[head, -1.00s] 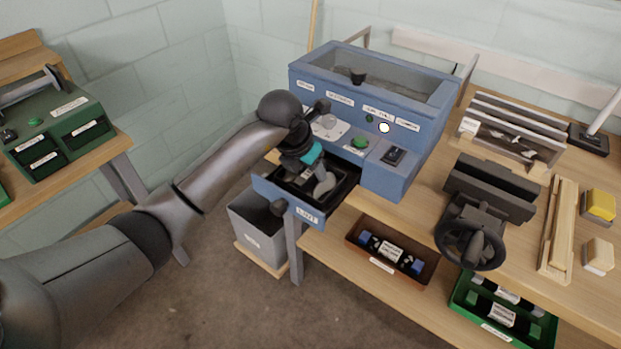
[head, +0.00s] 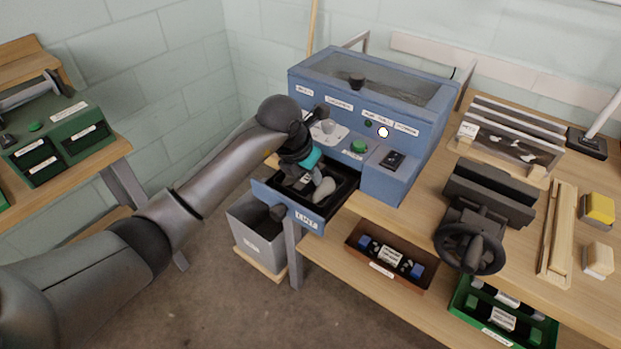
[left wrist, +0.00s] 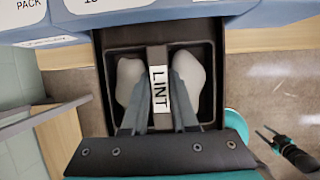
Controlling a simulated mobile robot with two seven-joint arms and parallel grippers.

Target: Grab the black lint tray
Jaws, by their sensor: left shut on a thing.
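The black lint tray (head: 345,190) sits in the pulled-out blue drawer (head: 307,221), whose front is marked LINT. In the left wrist view the tray's central bar (left wrist: 156,58) carries a white LINT label. My left gripper (head: 312,186) reaches down into the tray from above. In the left wrist view its fingers (left wrist: 160,90) lie on either side of the bar, shut on it. Pale rounded lumps show in the tray on both sides of the bar. The gripper hides part of the tray in the head view.
The blue machine (head: 375,95) stands directly behind the drawer. A grey bin (head: 254,235) is below the drawer's left side. A brown tray (head: 357,248) and a green tray (head: 470,310) lie on the lower shelf. A dark vise-like device (head: 485,205) stands to the right.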

